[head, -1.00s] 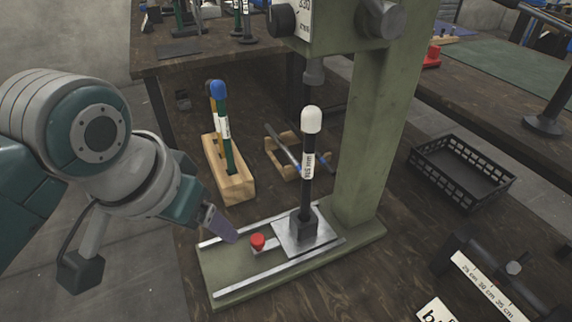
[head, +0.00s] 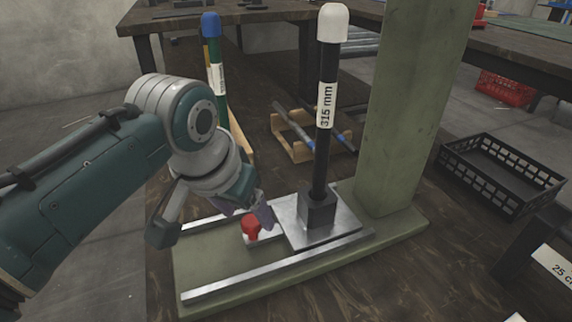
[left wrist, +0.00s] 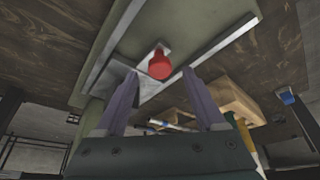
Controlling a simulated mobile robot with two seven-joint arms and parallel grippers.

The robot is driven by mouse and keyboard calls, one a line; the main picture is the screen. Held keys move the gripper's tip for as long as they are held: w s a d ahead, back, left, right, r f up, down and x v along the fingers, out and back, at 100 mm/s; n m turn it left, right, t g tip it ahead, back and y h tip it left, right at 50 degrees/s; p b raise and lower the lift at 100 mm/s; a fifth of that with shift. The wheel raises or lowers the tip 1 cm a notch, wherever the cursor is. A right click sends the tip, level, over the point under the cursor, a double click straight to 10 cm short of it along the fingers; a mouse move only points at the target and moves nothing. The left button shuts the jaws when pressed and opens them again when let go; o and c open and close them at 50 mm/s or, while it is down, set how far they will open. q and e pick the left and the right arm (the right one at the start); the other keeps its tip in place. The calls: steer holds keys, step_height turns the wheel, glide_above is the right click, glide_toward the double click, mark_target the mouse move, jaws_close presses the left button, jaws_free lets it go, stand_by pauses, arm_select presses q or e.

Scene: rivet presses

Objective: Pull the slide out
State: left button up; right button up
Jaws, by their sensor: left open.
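The slide (head: 292,226) is a flat metal plate between two rails on the green press base (head: 205,262). A red knob (head: 251,228) sits on a tab at its left end. A black post with a white cap and a "315 mm" label (head: 326,105) stands upright on the slide. My right gripper is not in view.
The green press column (head: 410,110) rises behind the slide. A wooden rack with a blue-capped green post (head: 214,60) stands behind my left gripper. A small wooden holder (head: 290,145) and a black basket (head: 500,180) stand farther back and right. The base's left end is clear.

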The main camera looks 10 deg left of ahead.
arm_select(q)
steer(key=shift+b+x, duration=0.45)
steer(key=shift+x, duration=0.65)
steer(key=shift+r, duration=0.1)
steer(key=shift+c, duration=0.3)
jaws_close()
